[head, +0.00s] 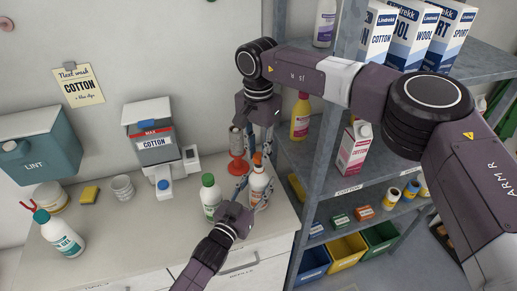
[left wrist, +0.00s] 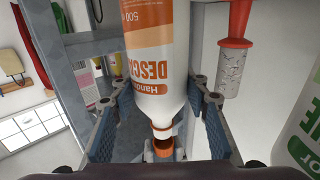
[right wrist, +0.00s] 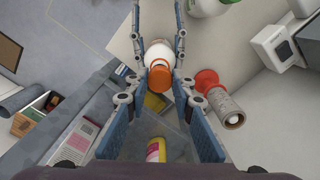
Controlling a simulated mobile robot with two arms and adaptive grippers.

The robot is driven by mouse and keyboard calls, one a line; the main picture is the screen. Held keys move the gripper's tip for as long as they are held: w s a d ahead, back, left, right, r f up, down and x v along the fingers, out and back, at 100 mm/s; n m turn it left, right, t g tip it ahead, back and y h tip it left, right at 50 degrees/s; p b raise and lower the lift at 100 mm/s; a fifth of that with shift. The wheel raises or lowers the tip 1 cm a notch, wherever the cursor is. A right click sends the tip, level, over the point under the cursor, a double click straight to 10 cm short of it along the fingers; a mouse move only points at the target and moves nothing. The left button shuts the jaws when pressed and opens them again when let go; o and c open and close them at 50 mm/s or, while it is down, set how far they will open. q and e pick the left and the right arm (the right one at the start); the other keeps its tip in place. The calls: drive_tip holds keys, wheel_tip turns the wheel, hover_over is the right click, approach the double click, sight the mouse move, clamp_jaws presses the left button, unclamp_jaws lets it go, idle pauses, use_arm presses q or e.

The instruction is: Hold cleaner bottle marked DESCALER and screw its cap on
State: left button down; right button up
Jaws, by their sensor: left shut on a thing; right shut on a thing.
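The DESCALER bottle (head: 257,187) is white with an orange label and stands upright on the counter's right part. My left gripper (left wrist: 160,101) is shut around its body from the front; the label faces the left wrist camera (left wrist: 150,70). The orange cap (right wrist: 160,78) sits at the top of the neck and also shows in the left wrist view (left wrist: 163,148). My right gripper (right wrist: 157,92) comes from above and is shut on the cap. The cap looks roughly in line with the neck; how far its thread engages is hidden.
A green-capped bottle (head: 210,196) stands close on the left. A red-based grey cylinder (head: 237,144) stands just behind. A COTTON dispenser (head: 152,135) and a teal-capped bottle (head: 61,233) are farther left. The metal shelf (head: 318,165) is close on the right.

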sight(258, 179)
idle(0.3)
drive_tip(key=shift+f, duration=0.9)
drive_tip(key=shift+f, duration=0.55)
